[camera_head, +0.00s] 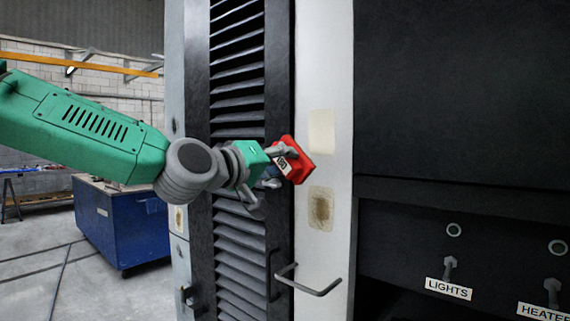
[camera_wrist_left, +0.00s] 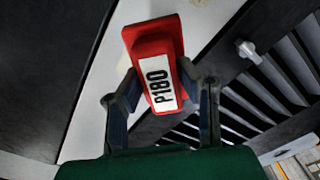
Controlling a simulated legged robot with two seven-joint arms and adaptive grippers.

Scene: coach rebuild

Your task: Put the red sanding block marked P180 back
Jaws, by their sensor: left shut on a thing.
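The red sanding block (camera_head: 299,160) has a white label and is held up in front of the pale vertical panel in the head view. In the left wrist view the block (camera_wrist_left: 152,45) shows its label reading P180. My left gripper (camera_head: 277,165) is shut on the block, with one finger on each side of it; the fingers (camera_wrist_left: 160,95) also show in the left wrist view. Whether the block touches the panel I cannot tell. My right gripper is in neither view.
The pale panel (camera_head: 325,80) bears a cream patch (camera_head: 321,131) and a brown-stained patch (camera_head: 320,208). A grey handle (camera_head: 310,284) sticks out below. Black louvres (camera_head: 238,85) stand to the left. Switches labelled LIGHTS (camera_head: 449,289) and HEATER are at right. A blue cabinet (camera_head: 122,228) stands far left.

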